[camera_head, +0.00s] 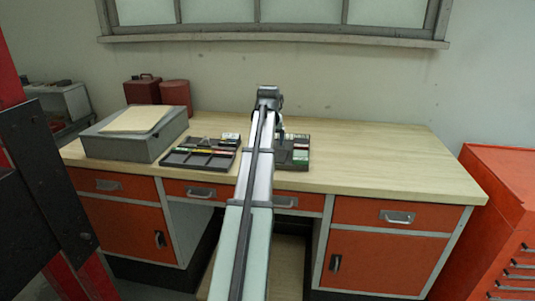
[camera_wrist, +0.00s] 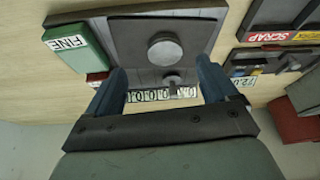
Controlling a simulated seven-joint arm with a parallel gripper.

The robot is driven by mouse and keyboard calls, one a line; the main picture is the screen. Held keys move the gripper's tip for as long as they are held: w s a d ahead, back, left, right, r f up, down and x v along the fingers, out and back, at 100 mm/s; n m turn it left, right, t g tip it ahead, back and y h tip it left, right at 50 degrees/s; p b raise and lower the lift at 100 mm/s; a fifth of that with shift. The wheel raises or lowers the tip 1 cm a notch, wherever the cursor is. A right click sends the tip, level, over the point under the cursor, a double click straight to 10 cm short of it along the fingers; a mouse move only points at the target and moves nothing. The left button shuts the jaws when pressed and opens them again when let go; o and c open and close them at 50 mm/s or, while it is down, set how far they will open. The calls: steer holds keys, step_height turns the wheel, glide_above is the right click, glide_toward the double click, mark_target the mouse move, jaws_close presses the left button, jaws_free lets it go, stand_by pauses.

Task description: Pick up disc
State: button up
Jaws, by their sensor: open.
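A round grey disc (camera_wrist: 165,48) lies on a dark and grey tray (camera_wrist: 120,37) in the wrist view. A smaller round grey piece (camera_wrist: 172,79) sits just below it in the picture. My gripper (camera_wrist: 162,74) is open, its two blue fingers apart with nothing gripped. The smaller piece shows between the fingers; the larger disc shows just beyond their tips. I cannot tell the height of the fingers above the tray.
A grey box (camera_head: 125,145) stands further left. The desk's right side (camera_head: 390,155) is clear.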

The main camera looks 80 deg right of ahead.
steer(key=shift+w+d+x, duration=0.1)
steer(key=shift+w+x, duration=0.05)
steer(key=shift+x, duration=1.45)
steer(key=shift+w+d+x, duration=0.15)
steer(key=shift+w+x, duration=0.05)
steer(key=shift+x, duration=1.4)
steer(key=shift+r, duration=0.1)
steer(key=c, duration=1.3)
steer(key=shift+c, duration=0.6)
steer(key=shift+r, duration=0.15)
